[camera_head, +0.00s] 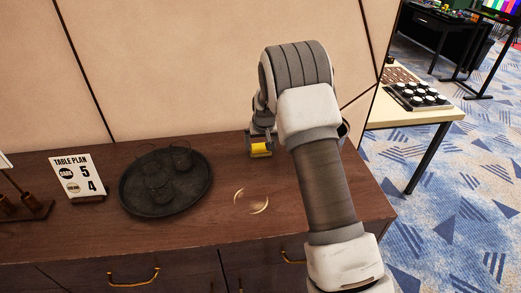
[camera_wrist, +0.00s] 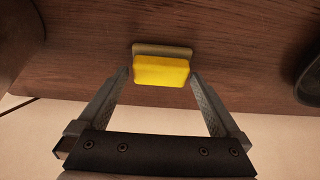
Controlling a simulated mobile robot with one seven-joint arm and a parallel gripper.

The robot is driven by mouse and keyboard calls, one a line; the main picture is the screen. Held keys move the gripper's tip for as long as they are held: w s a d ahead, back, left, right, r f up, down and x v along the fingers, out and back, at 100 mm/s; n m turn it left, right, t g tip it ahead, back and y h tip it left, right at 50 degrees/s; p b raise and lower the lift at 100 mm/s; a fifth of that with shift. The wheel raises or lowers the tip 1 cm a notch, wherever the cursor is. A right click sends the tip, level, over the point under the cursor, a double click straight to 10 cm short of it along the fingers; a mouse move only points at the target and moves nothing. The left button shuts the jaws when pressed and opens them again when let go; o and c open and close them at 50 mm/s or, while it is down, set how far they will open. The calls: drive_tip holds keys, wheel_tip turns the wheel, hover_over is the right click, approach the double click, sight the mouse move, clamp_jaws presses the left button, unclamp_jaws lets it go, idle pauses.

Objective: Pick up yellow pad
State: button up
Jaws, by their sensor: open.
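The yellow pad (camera_head: 261,150) sits near the back of the brown sideboard, right of the round black tray. In the wrist view the yellow pad (camera_wrist: 161,71) is a small block with a tan strip along its far side. My gripper (camera_wrist: 160,76) is open, with one fingertip at each side of the pad's near part. I cannot tell whether the fingertips touch it. In the head view my gripper (camera_head: 260,146) is small and partly hidden by my arm.
The round black tray (camera_head: 136,207) holds several dark glasses. A "Table Plan" card (camera_head: 78,176) stands left of it. A clear round dish (camera_head: 251,201) lies in front of the pad. The panelled wall (camera_head: 170,60) rises close behind the sideboard (camera_head: 225,235).

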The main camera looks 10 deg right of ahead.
sight(260, 145)
drive_tip(key=shift+x, duration=0.85)
drive_tip(key=c, duration=1)
drive_tip(key=shift+r, duration=0.15)
wheel_tip(260, 145, up, 10)
drive_tip(key=shift+f, duration=0.1)
